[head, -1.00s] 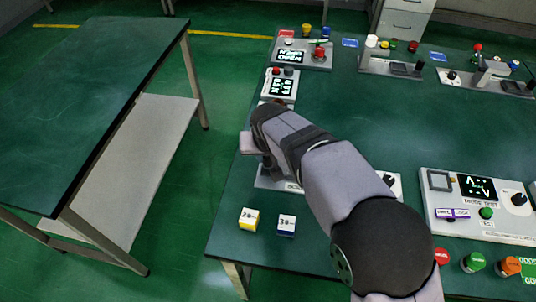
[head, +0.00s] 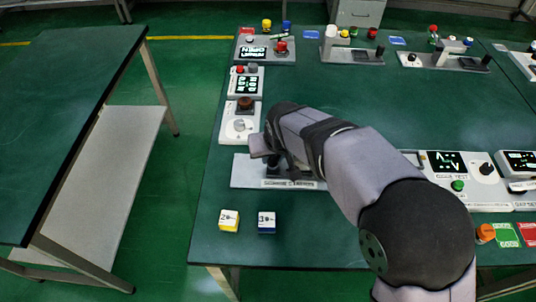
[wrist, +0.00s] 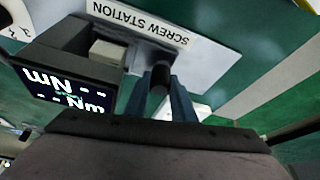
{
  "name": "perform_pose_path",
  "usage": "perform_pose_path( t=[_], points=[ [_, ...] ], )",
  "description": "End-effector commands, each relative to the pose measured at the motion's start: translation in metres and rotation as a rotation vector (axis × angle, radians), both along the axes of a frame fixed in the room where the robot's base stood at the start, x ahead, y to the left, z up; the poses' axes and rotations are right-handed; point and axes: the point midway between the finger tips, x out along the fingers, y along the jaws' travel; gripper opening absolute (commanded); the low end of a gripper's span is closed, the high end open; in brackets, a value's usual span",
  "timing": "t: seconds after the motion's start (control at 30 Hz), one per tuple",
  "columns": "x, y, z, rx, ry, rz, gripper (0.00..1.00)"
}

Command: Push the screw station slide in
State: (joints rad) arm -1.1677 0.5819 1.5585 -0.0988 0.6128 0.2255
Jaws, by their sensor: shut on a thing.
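The screw station is a light grey base plate (head: 245,173) near the front left of the table, with its label on the front edge. In the wrist view its plate (wrist: 205,62) carries the upside-down label "SCREW STATION", beside a dark box with a lit display (wrist: 62,88) reading Nm. My gripper (wrist: 160,90) is shut on a dark round handle (wrist: 160,78) at the station. In the head view my gripper (head: 272,160) is over the station, and my arm hides much of it. I cannot tell how far in the slide is.
A yellow-and-white cube (head: 229,220) and a blue-and-white cube (head: 266,222) lie in front of the station. A white module with a dial (head: 240,124) stands just behind it. A test box (head: 458,178) is to the right.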

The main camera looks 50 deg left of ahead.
Motion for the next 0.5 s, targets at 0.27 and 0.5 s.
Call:
perform_pose_path(
  t=[0.27,0.5],
  points=[
    [0.0039,-0.0029,-0.0006,-0.006,-0.003,-0.005,0.42],
    [0.0037,-0.0029,-0.0009,-0.006,-0.003,-0.005,0.42]
  ],
)
